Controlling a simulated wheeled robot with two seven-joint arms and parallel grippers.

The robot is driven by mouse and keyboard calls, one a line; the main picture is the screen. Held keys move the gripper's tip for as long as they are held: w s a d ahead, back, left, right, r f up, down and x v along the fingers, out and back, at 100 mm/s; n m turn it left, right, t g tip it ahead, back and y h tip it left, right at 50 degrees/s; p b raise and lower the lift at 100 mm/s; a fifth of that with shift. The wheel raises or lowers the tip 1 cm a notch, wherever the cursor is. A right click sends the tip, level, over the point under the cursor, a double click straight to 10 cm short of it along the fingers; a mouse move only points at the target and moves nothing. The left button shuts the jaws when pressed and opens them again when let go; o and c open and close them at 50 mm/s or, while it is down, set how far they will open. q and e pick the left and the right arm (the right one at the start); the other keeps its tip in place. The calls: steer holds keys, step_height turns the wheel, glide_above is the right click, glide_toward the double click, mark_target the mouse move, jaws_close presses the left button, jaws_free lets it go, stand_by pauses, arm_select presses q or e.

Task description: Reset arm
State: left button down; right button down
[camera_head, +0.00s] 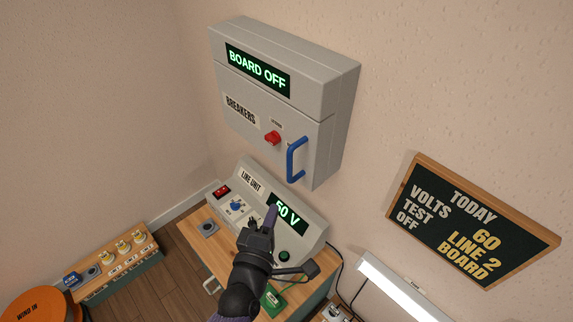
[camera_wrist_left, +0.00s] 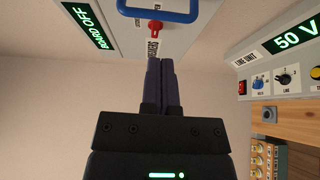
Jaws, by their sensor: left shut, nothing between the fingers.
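My left gripper (camera_head: 270,217) is shut and empty in the head view. Its fingers point up, in front of the line unit (camera_head: 307,221), and cover part of it. In the left wrist view the purple fingers (camera_wrist_left: 162,75) lie together with nothing between them, below the breaker box (camera_wrist_left: 137,40). My right gripper does not show.
The grey breaker box (camera_head: 290,80) on the wall reads BOARD OFF, with a red knob (camera_head: 272,138) and blue handle (camera_head: 297,159). The line unit reads 50 V. A chalkboard (camera_head: 470,222) hangs right. A lamp (camera_head: 400,287) and an orange reel (camera_head: 38,306) stand low.

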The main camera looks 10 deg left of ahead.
arm_select(q)
steer(key=s+a+f+m+g+y, duration=0.1)
steer(key=s+a+m+g, duration=0.2)
steer(key=s+m+g, duration=0.55)
steer(key=s+a+f+m+g+y, duration=0.1)
steer(key=s+a+m+g, duration=0.4)
steer(key=s+m, duration=0.55)
steer(key=s+f+g+b, duration=0.1)
steer(key=s+f+b, duration=0.1)
steer(key=f, duration=1)
steer(key=s+f+g+b, duration=0.2)
steer(key=f, duration=1)
steer(key=s+a+f+b, duration=0.2)
steer(key=s+f, duration=0.9)
steer(key=s, duration=0.1)
steer(key=shift+f+g+b, duration=0.3)
steer(key=shift+f+g, duration=0.05)
